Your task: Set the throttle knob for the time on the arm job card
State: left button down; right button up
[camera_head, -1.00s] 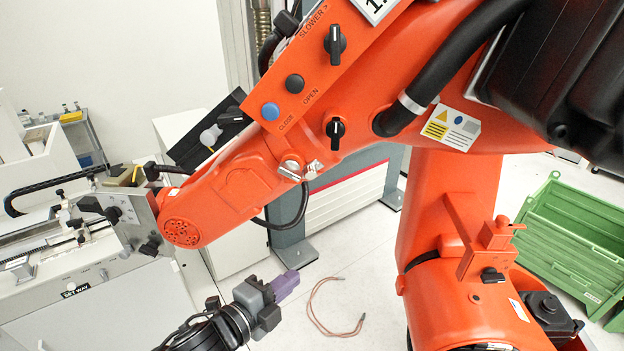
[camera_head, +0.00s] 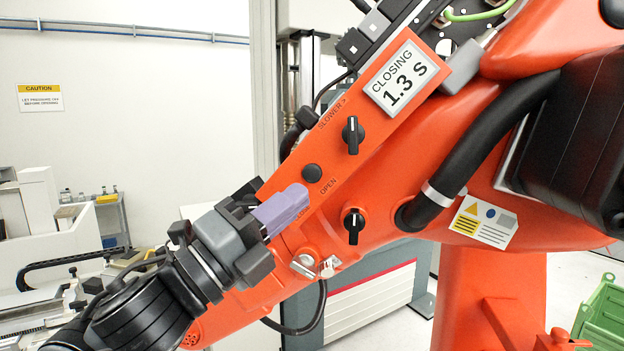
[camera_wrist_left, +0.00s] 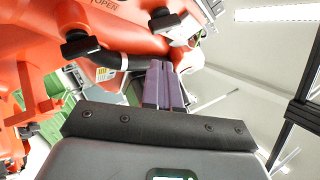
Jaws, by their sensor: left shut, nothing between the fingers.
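The black throttle knob (camera_head: 353,135) sits beside the words "SLOWER >" on the orange arm's panel, its pale pointer line near upright. A display (camera_head: 397,80) above it reads "CLOSING 1.3 S". A black button (camera_head: 312,173) marked OPEN is lower left. My left gripper (camera_head: 302,193) is shut and empty, its purple fingers over the panel's lower end, hiding the blue button. I cannot tell whether they touch it. In the left wrist view the shut fingers (camera_wrist_left: 165,80) point toward the orange arm. My right gripper is not in view.
A second black knob (camera_head: 353,226) sits lower on the orange arm, near a yellow and white label (camera_head: 480,221). A thick black hose (camera_head: 480,150) runs across the arm. A caution sign (camera_head: 40,97) is on the wall. A green crate (camera_head: 603,315) stands at lower right.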

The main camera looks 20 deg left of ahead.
aim_at(312, 173)
pick_arm(q)
jog(key=shift+w+r, duration=0.1)
dwell(0.4)
jog(key=w+a, duration=0.1)
jog(key=w, duration=0.7)
jog(key=shift+w+a, duration=0.2)
jog(key=shift+a, duration=0.05)
jog(key=shift+w, duration=0.15)
dwell(2.0)
jog(key=shift+w+a, duration=0.1)
jog(key=shift+w, duration=0.15)
jog(key=shift+w+a, duration=0.1)
jog(key=shift+w, duration=0.45)
dwell(1.9)
jog(key=shift+s, duration=0.2)
dwell(0.6)
jog(key=shift+s, duration=0.75)
jog(key=shift+s+d, duration=0.1)
jog(key=shift+d, duration=0.1)
